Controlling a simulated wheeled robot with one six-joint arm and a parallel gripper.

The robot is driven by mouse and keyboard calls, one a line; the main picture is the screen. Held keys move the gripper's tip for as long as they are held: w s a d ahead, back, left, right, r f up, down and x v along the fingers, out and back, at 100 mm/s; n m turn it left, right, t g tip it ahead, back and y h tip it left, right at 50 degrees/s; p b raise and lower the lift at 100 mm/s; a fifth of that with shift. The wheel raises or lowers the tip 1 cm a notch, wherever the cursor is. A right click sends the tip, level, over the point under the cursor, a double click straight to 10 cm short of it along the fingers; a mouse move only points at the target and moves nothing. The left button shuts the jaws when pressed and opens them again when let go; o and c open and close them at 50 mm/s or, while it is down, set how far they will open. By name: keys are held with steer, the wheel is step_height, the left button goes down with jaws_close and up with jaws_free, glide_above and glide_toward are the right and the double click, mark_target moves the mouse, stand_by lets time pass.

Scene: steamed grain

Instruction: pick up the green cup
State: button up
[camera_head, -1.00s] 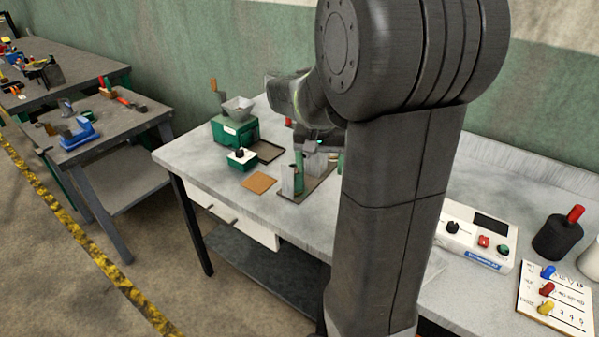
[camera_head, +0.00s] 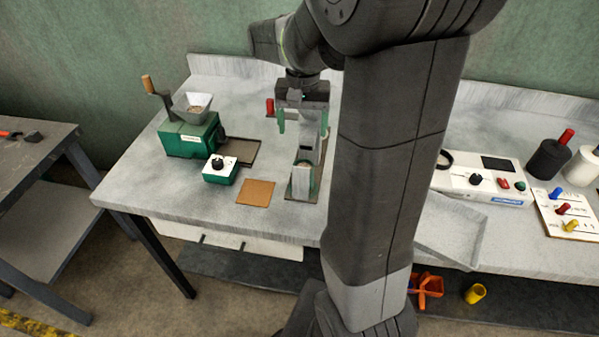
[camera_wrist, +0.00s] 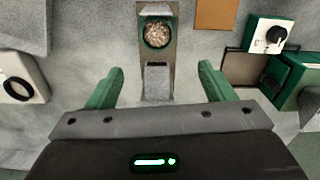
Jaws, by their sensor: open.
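A round green-rimmed cup (camera_wrist: 158,33) full of pale grain sits at the far end of a narrow brown plate (camera_wrist: 143,75), top centre in the wrist view. In the head view the plate lies on the bench; a pale upright block (camera_head: 301,182) there hides most of the cup, with green showing beside it. My gripper (camera_head: 302,119) is open and empty above the bench, behind that block. Its two green fingers also show in the wrist view (camera_wrist: 162,74), spread either side of the plate's near end, with the cup beyond their tips.
A green grinder (camera_head: 188,137) with a hopper, a small green control box (camera_head: 220,169), a dark tray (camera_head: 241,152) and a brown square mat (camera_head: 257,192) stand left of the plate. A white panel (camera_head: 482,182) lies right of my arm. A red-topped item (camera_head: 269,107) is behind.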

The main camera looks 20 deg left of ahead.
glide_above(304, 164)
steer(key=s, duration=0.2)
step_height(304, 164, down, 8)
steer(key=f, duration=0.2)
steer(key=d+f+p, duration=0.1)
steer(key=shift+s+f, duration=0.25)
steer(key=shift+f, duration=0.75)
steer(key=shift+c, duration=0.5)
steer(key=c, duration=1.1)
